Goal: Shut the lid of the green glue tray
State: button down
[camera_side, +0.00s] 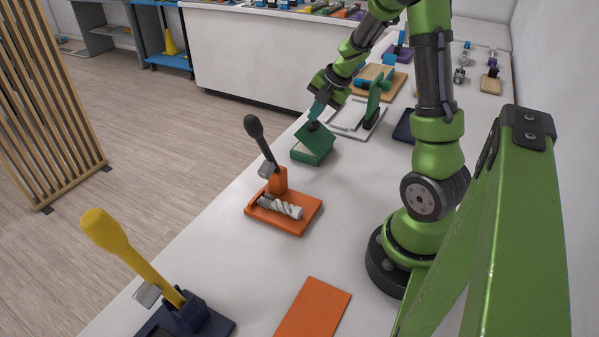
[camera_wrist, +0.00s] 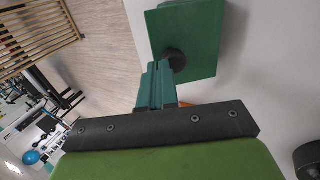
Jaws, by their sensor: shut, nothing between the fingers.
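The green glue tray (camera_side: 312,156) stands on the white bench, near its left edge in the side view. Its green lid (camera_side: 317,140) is tilted, partly raised over the box, with a pale strip showing below it. A black round knob (camera_side: 313,126) sits on the lid. My gripper (camera_side: 317,112) is shut and empty, with its teal fingers at the knob. In the wrist view the lid (camera_wrist: 205,35) is a green square, and the finger ends of my gripper (camera_wrist: 157,75) lie beside the knob (camera_wrist: 174,59). I cannot tell whether they touch it. The tray's inside is hidden.
An orange lever fixture (camera_side: 312,205) with a drill-like bit stands nearer the camera. A yellow-handled lever (camera_side: 125,245) and an orange plate (camera_side: 313,309) are in front. A grey frame with a green clamp (camera_side: 374,98) stands just behind the tray. Bare bench lies right of the tray.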

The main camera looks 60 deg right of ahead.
aim_at(306, 126)
jog(key=w, duration=0.1)
jog(key=w+f, duration=0.1)
jog(key=w+g, duration=0.1)
jog(key=shift+f, duration=0.25)
jog(key=g, duration=0.1)
jog(key=w+f+g, duration=0.1)
jog(key=shift+w+f+g, duration=0.25)
jog(key=shift+g, duration=0.05)
jog(key=shift+w+f+g, duration=0.7)
jog(key=shift+f+g, duration=0.25)
jog(key=shift+g, duration=0.25)
dwell(0.5)
